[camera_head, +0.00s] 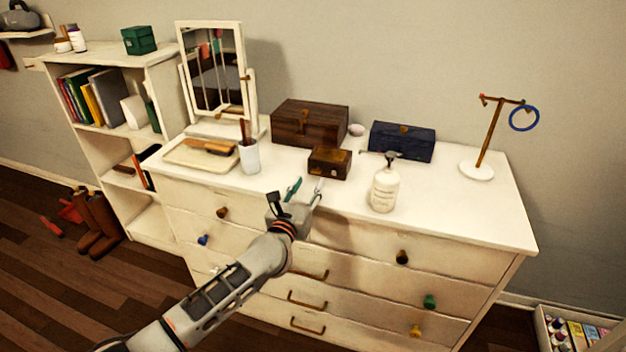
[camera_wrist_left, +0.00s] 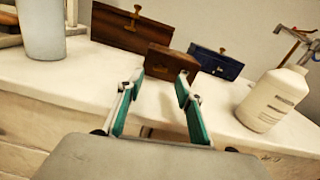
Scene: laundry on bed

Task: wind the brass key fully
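A small brown wooden box (camera_head: 330,162) sits on the dresser top, in front of a larger dark wooden box. A small light spot shows on its front face in the head view; I cannot tell for sure whether this is the brass key. In the left wrist view the small box (camera_wrist_left: 171,62) is straight ahead, just beyond the fingertips. My left gripper (camera_head: 306,189) is at the dresser's front edge, with its teal-padded fingers (camera_wrist_left: 160,84) apart and nothing between them. It does not touch the box. My right gripper is not in view.
The larger wooden box (camera_head: 310,122) and a blue box (camera_head: 402,142) stand behind. A white pump bottle (camera_head: 384,188) is to the right and a white cup (camera_head: 249,157) to the left. A jewellery stand (camera_head: 487,135) is far right. The dresser top (camera_head: 440,205) is clear at front right.

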